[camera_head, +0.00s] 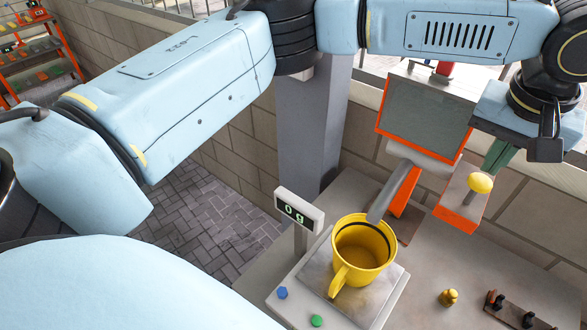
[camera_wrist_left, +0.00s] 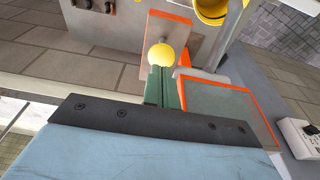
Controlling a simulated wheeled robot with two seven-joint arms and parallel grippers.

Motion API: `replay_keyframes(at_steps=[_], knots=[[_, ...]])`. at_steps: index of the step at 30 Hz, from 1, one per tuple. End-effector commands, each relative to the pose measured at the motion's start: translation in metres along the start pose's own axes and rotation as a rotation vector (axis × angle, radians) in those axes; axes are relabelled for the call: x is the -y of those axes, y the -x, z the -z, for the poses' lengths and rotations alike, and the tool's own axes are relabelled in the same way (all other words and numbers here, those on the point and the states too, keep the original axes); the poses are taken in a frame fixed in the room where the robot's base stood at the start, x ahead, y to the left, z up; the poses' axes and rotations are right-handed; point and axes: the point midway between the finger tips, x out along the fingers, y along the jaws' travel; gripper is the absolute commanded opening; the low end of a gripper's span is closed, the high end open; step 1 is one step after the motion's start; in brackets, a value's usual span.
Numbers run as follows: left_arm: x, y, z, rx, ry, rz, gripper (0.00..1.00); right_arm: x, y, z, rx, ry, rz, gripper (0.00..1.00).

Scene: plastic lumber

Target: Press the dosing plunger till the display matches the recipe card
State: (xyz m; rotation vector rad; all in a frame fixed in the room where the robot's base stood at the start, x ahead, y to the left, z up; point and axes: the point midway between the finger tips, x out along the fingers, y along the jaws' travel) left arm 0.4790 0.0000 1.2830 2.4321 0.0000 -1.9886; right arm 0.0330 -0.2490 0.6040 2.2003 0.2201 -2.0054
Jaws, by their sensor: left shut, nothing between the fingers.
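The dosing plunger has a yellow ball knob (camera_head: 480,183) on an orange-edged grey block (camera_head: 459,208); the knob also shows in the left wrist view (camera_wrist_left: 162,54). My left gripper (camera_head: 496,160) is shut and empty, its green fingertips (camera_wrist_left: 161,72) close to the knob. I cannot tell whether they touch it. The display (camera_head: 298,210) on the scale reads what looks like 0 g. A yellow mug (camera_head: 362,252) stands on the scale plate (camera_head: 393,288) under a grey chute (camera_head: 393,192). I cannot make out a recipe card. My right gripper is not in view.
An orange-edged hopper (camera_head: 425,115) stands just left of the plunger. A brass weight (camera_head: 448,298) and a dark rack (camera_head: 517,312) sit at the bench's front right. Blue (camera_head: 282,293) and green (camera_head: 317,320) buttons are on the scale. A grey post (camera_head: 312,130) rises behind.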

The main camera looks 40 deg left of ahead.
Motion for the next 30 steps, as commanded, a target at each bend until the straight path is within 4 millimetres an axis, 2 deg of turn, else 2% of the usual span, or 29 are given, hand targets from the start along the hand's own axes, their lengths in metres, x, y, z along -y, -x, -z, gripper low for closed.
replay_keyframes(at_steps=[30], knots=[[0.0,-0.033,-0.007,0.002,0.0,0.0,0.0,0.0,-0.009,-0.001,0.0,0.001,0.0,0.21]])
